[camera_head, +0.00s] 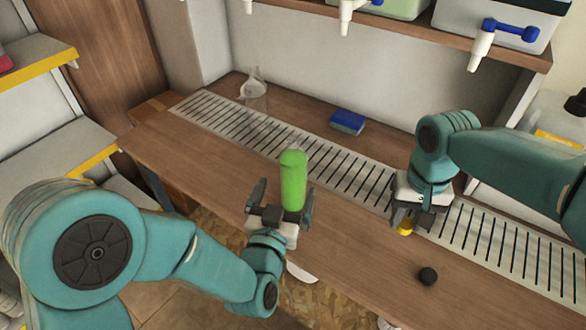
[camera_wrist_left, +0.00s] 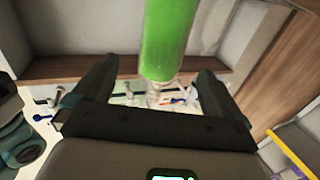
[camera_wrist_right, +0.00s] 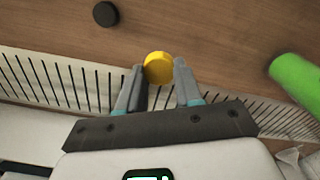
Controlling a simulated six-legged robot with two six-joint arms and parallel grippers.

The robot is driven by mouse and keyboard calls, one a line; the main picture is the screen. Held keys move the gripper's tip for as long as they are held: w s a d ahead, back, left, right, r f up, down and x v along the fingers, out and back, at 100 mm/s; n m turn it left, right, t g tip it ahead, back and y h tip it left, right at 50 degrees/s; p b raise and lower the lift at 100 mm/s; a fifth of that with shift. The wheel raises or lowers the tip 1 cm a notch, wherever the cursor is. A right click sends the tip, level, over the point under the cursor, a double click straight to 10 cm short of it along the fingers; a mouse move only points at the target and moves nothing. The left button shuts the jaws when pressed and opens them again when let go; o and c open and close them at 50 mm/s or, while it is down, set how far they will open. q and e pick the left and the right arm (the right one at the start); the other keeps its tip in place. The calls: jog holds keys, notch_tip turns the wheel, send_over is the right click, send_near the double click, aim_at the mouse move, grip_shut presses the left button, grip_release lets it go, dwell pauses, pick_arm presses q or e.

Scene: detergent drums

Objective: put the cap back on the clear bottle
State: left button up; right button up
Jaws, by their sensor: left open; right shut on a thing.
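A green bottle or cylinder (camera_head: 293,180) stands between the open fingers of my left gripper (camera_head: 280,205). The left wrist view shows it too (camera_wrist_left: 170,40), with a gap to each finger. Its cap, if any, cannot be made out. My right gripper (camera_head: 415,208) is shut on a yellow cap (camera_wrist_right: 158,68), which shows below the fingers in the head view (camera_head: 405,228), above the table. A clear see-through vessel with a pale funnel-like top (camera_head: 254,92) stands at the back left. I cannot tell which of the two is the clear bottle.
A black cap (camera_head: 428,275) lies on the wooden table (camera_head: 350,240) near the front right. A blue sponge (camera_head: 347,122) lies behind the slotted drain strip (camera_head: 330,147). Drums with taps (camera_head: 500,35) stand on the shelf above. The table between my grippers is clear.

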aim_at(293, 170)
pick_arm(q)
jog(key=shift+x, duration=1.1)
pick_arm(e)
jog(key=shift+w, duration=0.1)
pick_arm(q)
jog(key=shift+f, duration=0.15)
jog(key=shift+w, duration=0.1)
jog(key=x, duration=0.5)
jog(key=shift+a+f+p, duration=0.1)
jog(key=shift+f+p, duration=0.15)
jog(key=shift+p, duration=0.05)
pick_arm(e)
jog(key=shift+r, duration=0.25)
pick_arm(q)
jog(key=shift+w+r, duration=0.1)
jog(key=c, duration=1.5)
